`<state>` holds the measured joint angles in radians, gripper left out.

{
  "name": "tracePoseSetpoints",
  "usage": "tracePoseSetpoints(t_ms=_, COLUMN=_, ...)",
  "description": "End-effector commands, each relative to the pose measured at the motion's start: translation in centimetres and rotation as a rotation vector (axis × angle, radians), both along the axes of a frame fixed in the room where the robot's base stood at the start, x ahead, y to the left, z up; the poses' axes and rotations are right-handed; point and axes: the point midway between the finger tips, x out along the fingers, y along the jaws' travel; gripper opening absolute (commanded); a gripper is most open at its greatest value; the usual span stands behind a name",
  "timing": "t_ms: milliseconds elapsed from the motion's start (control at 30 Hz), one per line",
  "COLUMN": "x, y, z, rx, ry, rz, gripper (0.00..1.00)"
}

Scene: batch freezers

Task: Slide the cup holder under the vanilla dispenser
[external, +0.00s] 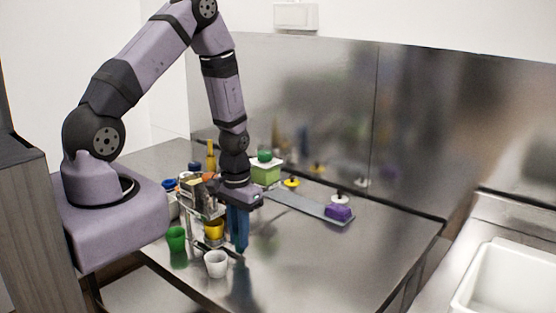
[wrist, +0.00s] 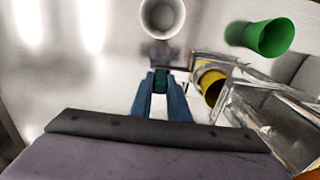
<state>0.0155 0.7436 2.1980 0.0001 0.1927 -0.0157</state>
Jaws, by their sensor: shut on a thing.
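My gripper (external: 239,247) points down at the near side of the dispenser stand, low over the table. In the wrist view its blue fingers (wrist: 161,80) are close together on a small part that seems to belong to the cup holder; the contact is partly hidden. A yellow cup (external: 214,229) sits beside the fingers, within the clear frame of the holder and stand; it also shows in the wrist view (wrist: 211,84). The dispensers (external: 191,190) stand in a cluster left of my gripper. I cannot tell which is vanilla.
A white cup (external: 216,263) and a green cup (external: 176,238) stand on the table close by. The table's right side is clear; a sink (external: 500,285) lies beyond.

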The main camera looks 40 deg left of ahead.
Motion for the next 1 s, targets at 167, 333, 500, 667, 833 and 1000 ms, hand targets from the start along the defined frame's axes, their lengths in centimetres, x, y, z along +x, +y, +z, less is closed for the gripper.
tracePoseSetpoints(t_ms=167, x=-0.6, y=0.0, z=-0.1, rx=0.0, ry=0.016, rz=0.0, gripper=0.0)
tracePoseSetpoints(t_ms=333, x=-0.5, y=0.0, z=-0.1, rx=0.0, ry=0.014, rz=0.0, gripper=0.34)
tracePoseSetpoints(t_ms=500, x=-0.3, y=0.0, z=-0.1, rx=0.0, ry=0.011, rz=0.0, gripper=0.34)
tracePoseSetpoints(t_ms=667, x=-0.2, y=0.0, z=0.2, rx=0.0, ry=0.008, rz=0.0, gripper=0.34)
tracePoseSetpoints(t_ms=833, x=-0.2, y=0.0, z=1.2, rx=0.0, ry=0.006, rz=0.0, gripper=0.34)
tracePoseSetpoints(t_ms=1000, x=-0.1, y=0.0, z=3.0, rx=0.0, ry=0.005, rz=0.0, gripper=0.34)
